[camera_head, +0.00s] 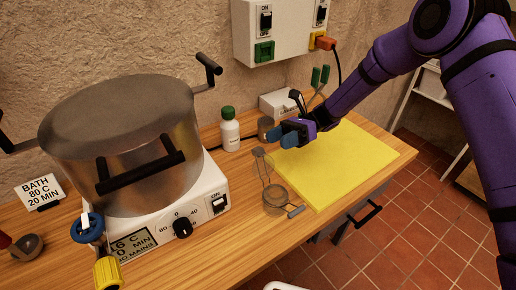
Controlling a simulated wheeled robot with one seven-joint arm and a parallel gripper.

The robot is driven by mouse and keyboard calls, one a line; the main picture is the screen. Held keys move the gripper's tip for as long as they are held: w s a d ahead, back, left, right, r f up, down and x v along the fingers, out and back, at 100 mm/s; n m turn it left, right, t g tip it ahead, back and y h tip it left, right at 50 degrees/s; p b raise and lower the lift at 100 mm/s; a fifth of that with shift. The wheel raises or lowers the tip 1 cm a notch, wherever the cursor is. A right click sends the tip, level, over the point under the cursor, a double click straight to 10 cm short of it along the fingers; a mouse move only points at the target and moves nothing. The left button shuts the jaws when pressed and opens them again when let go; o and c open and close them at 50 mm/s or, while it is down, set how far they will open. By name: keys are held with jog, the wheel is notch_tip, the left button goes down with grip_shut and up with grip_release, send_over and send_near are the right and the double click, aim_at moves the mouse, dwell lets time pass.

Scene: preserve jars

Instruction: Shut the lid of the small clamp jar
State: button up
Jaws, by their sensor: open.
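The small clamp jar (276,200) stands on the wooden worktop near its front edge, beside the left edge of the yellow board. Its lid (262,161) looks raised behind the jar, standing up from its back side. A small grey clamp lever (296,211) sticks out at the jar's front right. My gripper (281,137) with blue fingertips is above and behind the jar and its lid, over the far left part of the board. It is open and seems to hold nothing. The gap between its fingers is hard to see from this angle.
A large steel pot (125,130) sits on a white heater (205,195) at left. Behind my gripper stand a white bottle (229,130) with a green cap, a small grey jar (265,127) and a white box (278,103). The yellow board (345,165) is mostly clear.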

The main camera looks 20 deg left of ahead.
aim_at(258, 149)
jog(key=x, duration=0.7)
jog(key=shift+s+a, duration=0.2)
jog(key=shift+s, duration=0.05)
grip_shut()
